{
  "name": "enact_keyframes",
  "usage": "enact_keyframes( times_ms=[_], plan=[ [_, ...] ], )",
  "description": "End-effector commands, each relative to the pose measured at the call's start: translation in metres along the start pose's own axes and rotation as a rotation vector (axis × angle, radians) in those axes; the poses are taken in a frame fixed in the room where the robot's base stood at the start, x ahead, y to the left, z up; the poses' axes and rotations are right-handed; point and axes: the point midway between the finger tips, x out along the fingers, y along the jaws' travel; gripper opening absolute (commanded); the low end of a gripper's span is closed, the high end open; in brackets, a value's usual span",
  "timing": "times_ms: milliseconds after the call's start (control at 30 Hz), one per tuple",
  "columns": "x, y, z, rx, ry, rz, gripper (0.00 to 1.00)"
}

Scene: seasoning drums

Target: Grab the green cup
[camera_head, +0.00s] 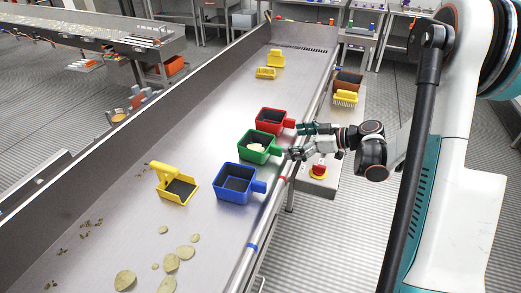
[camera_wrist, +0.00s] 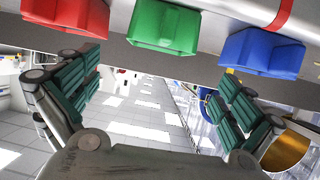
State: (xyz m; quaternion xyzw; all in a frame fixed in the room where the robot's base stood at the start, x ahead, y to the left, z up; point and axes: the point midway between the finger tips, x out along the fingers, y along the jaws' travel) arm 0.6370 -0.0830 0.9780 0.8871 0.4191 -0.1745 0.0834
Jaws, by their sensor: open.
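The green cup (camera_head: 260,147) is a square open-topped scoop with a handle pointing right. It stands on the metal conveyor tray (camera_head: 215,120) between a red cup (camera_head: 271,122) and a blue cup (camera_head: 236,182), with something pale inside it. My gripper (camera_head: 302,141) is open and empty at the right edge of the tray, close to the end of the green handle. In the wrist view the green cup (camera_wrist: 165,26) is at the top centre, ahead of the spread fingers (camera_wrist: 160,105). I cannot tell whether a finger touches the handle.
The red and blue cups stand close on either side. A yellow scoop (camera_head: 176,186) lies further left, and pale chips (camera_head: 171,263) are scattered at the front. The tray's rail (camera_head: 271,212) runs below the handles. A red button (camera_head: 318,171) is beneath my gripper.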

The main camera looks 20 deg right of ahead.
Motion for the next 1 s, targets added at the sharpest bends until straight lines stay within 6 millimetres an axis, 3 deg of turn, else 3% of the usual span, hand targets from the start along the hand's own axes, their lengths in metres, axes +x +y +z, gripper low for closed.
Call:
enact_keyframes(
  times_ms=[300, 667, 1000],
  plan=[
    [0.06, -0.001, 0.002, -0.001, -0.003, -0.003, 1.0],
    [0.085, -0.001, 0.002, 0.001, -0.003, -0.002, 1.0],
    [0.128, -0.002, 0.004, 0.001, -0.003, -0.002, 1.0]
  ],
)
